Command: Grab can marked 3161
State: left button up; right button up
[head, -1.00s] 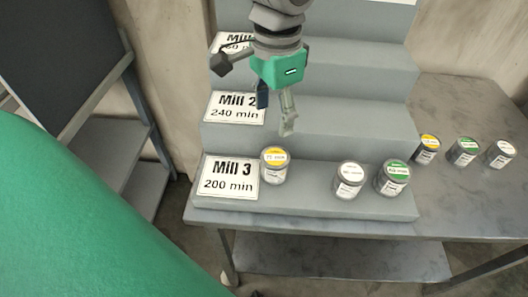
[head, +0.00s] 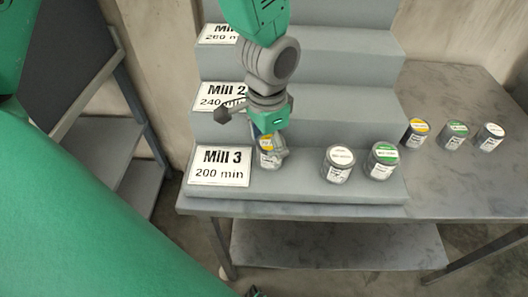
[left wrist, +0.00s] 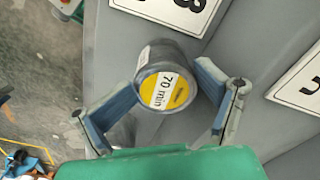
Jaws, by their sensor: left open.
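My left gripper (head: 270,148) is over the bottom step, open, with its fingers around a grey can with a yellow lid (head: 266,162). In the left wrist view this can (left wrist: 166,85) has a white strip reading "70 min" across its lid and lies between the two open fingers of the gripper (left wrist: 172,80). To its right on the same step stand a white-lidded can (head: 338,164) and a green-lidded can (head: 382,161). I cannot read the number 3161 on any can.
The grey stepped stand (head: 330,130) bears signs; the Mill 3 sign (head: 221,167) is left of the yellow can. On the table (head: 455,190) at right stand another yellow-lidded can (head: 416,133), a green-lidded can (head: 453,135) and a white-lidded can (head: 488,137).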

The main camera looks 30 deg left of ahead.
aim_at(266, 143)
pick_arm(q)
jog(key=shift+d+f, duration=0.45)
jog(key=shift+f, duration=0.35)
jog(key=shift+a, duration=0.7)
jog(key=c, duration=0.3)
jog(key=shift+s+a+f, duration=0.1)
jog(key=shift+s+a, duration=0.05)
jog(key=c, duration=0.6)
jog(key=shift+c, duration=0.7)
jog(key=shift+r, duration=0.35)
grip_shut()
jog(key=r, duration=0.4)
jog(key=r+p, duration=0.1)
jog(key=r, duration=0.4)
jog(key=shift+w, duration=0.2)
jog(key=shift+w+d+r, duration=0.15)
jog(key=shift+d+r, duration=0.1)
pick_arm(e)
jog(key=shift+w+r, duration=0.25)
jog(key=shift+r, duration=0.15)
